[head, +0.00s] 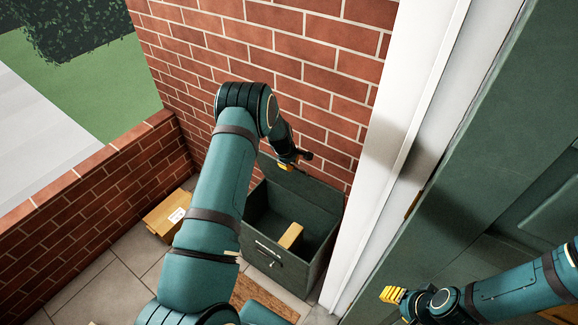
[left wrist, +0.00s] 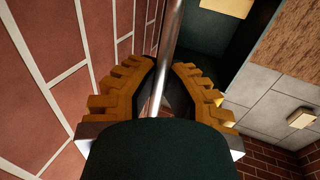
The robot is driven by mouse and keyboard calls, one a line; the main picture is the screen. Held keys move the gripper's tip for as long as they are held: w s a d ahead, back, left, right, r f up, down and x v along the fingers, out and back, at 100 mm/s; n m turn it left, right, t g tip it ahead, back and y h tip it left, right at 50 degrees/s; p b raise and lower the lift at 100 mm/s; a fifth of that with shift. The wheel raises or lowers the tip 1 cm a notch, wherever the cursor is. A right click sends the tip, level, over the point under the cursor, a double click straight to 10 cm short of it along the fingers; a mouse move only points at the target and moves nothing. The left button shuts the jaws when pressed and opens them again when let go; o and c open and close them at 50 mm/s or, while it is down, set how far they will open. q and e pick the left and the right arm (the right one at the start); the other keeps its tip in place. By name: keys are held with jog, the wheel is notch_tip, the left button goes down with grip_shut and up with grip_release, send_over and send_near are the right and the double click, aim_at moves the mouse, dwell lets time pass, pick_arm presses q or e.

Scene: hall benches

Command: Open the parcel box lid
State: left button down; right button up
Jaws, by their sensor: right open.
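The dark green parcel box (head: 318,268) stands on the floor against the brick wall. Its lid (head: 305,188) is raised at the back, and the inside shows with a tan parcel (head: 291,235) in it. My left gripper (head: 288,163) is at the lid's upper edge, partly hidden by my arm. My right gripper (head: 392,295) is open and empty at the lower right, away from the box.
A cardboard parcel (head: 165,214) lies on the tiles left of the box, by the low brick wall (head: 90,205). A brown doormat (head: 262,296) lies in front of the box. A white door frame (head: 385,150) and green door (head: 500,150) close off the right side.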

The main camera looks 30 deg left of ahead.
pick_arm(q)
jog(key=shift+r, duration=0.1)
jog(key=c, duration=1)
grip_release()
jog(key=shift+c, duration=0.2)
jog(key=v, duration=1.2)
jog(key=shift+d, duration=0.1)
jog(key=s+d+f+m+h, duration=0.1)
jog(key=s+d+f+m, duration=0.2)
jog(key=s+d+m, duration=0.2)
jog(key=s+d+f+m+g+h+b, duration=0.1)
jog(key=s+d+f+m, duration=0.3)
jog(key=s+d, duration=0.8)
jog(key=s+d+f+m+h, duration=0.1)
jog(key=s+d+f+m, duration=0.2)
jog(key=s+d+m, duration=0.3)
jog(key=s+d, duration=0.3)
jog(key=d, duration=0.1)
jog(key=shift+s+d+f+g+h+b, duration=0.15)
jog(key=shift+s+f+g+h+b, duration=0.15)
jog(key=shift+g, duration=0.1)
